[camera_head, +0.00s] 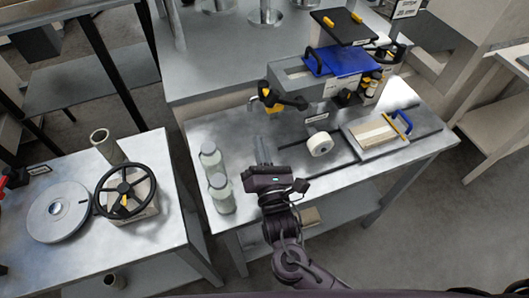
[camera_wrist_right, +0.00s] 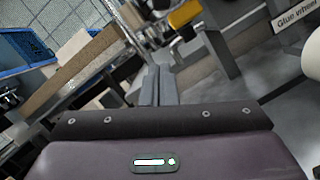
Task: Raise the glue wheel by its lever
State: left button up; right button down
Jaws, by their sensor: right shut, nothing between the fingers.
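My right gripper (camera_head: 263,150) reaches over the near left part of the machine table (camera_head: 222,127). In the right wrist view its fingers (camera_wrist_right: 150,85) are together with nothing between them. A small sign in the right wrist view reads "Glue wheel" (camera_wrist_right: 294,26). In the head view a white roll (camera_head: 320,144) stands to the right of the fingers, apart from them. A black and yellow part (camera_head: 272,98) sticks out from the machine's left end, beyond the fingertips. I cannot tell for sure which part is the lever. My left gripper is not in view.
The grey machine (camera_head: 290,76) has a blue cover (camera_head: 333,61). A tray with a blue handle (camera_head: 403,122) lies at right. Bottles (camera_head: 220,190) stand left of my right arm. A side table holds a black handwheel (camera_head: 125,190) and a disc (camera_head: 57,210).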

aim_at(286, 99)
jog(key=w+d+r+p, duration=0.1)
jog(key=w+r+p, duration=0.2)
jog(key=w+r, duration=0.1)
jog(key=shift+w+r, duration=0.2)
jog(key=shift+w, duration=0.35)
jog(key=shift+w, duration=0.1)
